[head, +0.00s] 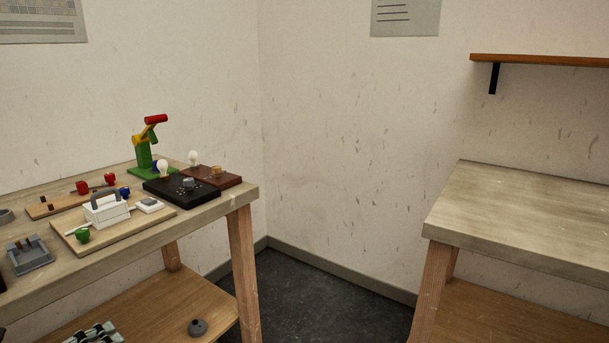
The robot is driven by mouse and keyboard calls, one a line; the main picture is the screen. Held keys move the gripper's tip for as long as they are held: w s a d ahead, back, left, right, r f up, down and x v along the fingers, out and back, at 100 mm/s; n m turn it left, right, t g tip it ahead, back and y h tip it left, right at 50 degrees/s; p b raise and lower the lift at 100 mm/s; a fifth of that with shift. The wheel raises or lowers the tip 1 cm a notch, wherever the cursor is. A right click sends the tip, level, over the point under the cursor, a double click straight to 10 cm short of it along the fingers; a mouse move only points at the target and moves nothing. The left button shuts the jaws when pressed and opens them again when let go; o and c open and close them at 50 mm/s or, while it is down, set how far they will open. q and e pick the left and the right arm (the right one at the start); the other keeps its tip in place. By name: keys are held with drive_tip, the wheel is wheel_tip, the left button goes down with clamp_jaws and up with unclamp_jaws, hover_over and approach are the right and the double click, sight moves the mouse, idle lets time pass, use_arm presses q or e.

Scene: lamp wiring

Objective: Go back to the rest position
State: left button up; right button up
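Neither of my grippers shows in the head view. A wooden table (237,196) on the left carries the lamp-wiring parts. On it are a black base (197,196) and a brown base (229,178), with two white bulbs by them, one bulb (163,169) nearer and one bulb (193,158) farther back. A red, yellow and green stand (144,152) rises behind them. A light wooden board (136,219) holds a white block with a grey handle (106,209), a white switch-like piece (150,205) and a green knob (83,236).
A second table (530,215) on the right has a bare visible top. A wall shelf (540,60) hangs above it. Dark floor (310,300) lies open between the tables. A grey tray (30,256) sits at the left; a round grey object (198,327) lies on the lower shelf.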

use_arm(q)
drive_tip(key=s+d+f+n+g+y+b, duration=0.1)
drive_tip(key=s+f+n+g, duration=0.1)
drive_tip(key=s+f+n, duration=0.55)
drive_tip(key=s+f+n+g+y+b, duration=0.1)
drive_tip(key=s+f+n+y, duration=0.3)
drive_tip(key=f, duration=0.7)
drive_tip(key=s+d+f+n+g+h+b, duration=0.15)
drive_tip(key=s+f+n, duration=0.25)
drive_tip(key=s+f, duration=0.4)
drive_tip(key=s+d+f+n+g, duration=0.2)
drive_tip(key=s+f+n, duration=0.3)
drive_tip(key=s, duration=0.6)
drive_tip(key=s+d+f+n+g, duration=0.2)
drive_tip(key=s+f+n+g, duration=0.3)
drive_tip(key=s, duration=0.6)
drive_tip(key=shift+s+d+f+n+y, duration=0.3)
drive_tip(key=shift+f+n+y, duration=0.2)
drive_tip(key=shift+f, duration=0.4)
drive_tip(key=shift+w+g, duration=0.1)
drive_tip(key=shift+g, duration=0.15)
